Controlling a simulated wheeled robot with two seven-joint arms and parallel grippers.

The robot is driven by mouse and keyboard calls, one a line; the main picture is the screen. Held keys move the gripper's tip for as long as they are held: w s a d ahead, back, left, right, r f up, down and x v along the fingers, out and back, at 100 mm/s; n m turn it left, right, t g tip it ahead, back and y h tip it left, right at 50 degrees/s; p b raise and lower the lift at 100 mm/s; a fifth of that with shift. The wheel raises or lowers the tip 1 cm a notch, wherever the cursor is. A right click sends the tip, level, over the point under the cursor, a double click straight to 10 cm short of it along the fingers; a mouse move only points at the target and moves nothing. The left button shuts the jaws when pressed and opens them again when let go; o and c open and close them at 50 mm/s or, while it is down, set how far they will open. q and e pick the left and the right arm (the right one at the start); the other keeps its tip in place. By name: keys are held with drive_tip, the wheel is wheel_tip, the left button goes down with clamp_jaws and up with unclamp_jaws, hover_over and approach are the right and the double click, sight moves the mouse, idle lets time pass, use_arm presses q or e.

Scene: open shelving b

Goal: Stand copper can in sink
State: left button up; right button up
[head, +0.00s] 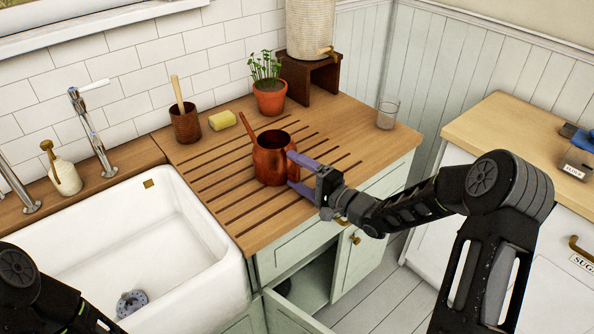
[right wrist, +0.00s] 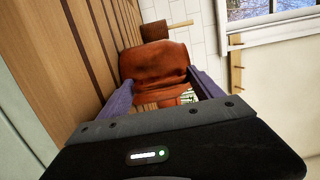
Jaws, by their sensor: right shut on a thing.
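The copper can (head: 275,163) stands upright on the grooved wooden drainboard (head: 215,215), right of the sink. It shows large in the right wrist view (right wrist: 153,68). My right gripper (head: 292,172) reaches in from the right and is shut on the can, with one purple finger on each side of its body. Part of my left arm shows at the lower left; the left gripper is out of frame.
A potted plant (head: 269,92), a yellow sponge (head: 222,120), a brown cup with a wooden handle (head: 185,122) and a clear glass (head: 387,113) stand around the can. A tap (head: 92,133) and a soap bottle (head: 64,174) stand behind the sink. A cabinet door (head: 357,262) hangs open below.

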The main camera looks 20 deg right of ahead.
drive_tip(key=shift+r, duration=0.15)
drive_tip(key=o, duration=1.6)
drive_tip(key=shift+f, duration=0.2)
drive_tip(key=shift+c, duration=0.2)
drive_tip(key=shift+o, duration=0.6)
